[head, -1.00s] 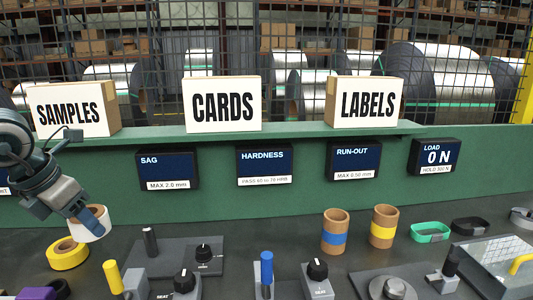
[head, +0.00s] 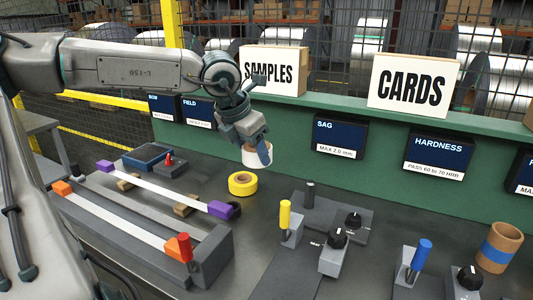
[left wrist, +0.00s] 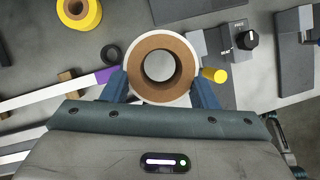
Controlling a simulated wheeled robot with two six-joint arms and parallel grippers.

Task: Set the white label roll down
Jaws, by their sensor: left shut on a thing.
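The white label roll (head: 254,158), white with a brown cardboard core, is held in my left gripper (head: 259,150). In the left wrist view the roll (left wrist: 160,42) sits between the two blue fingers of the gripper (left wrist: 161,90), its open core facing the camera. It appears raised above the dark bench (head: 258,218), behind and slightly right of a yellow tape roll (head: 242,184). The yellow roll (left wrist: 79,12) lies flat, upper left in the left wrist view. My right gripper is out of view.
Steel strips with purple (head: 220,209) and orange ends lie at left. A yellow-handled fixture (head: 285,220) and knob blocks stand to the right. Boxes marked SAMPLES (head: 272,70) and CARDS (head: 413,82) sit on the green ledge behind. Some bare bench surrounds the yellow roll.

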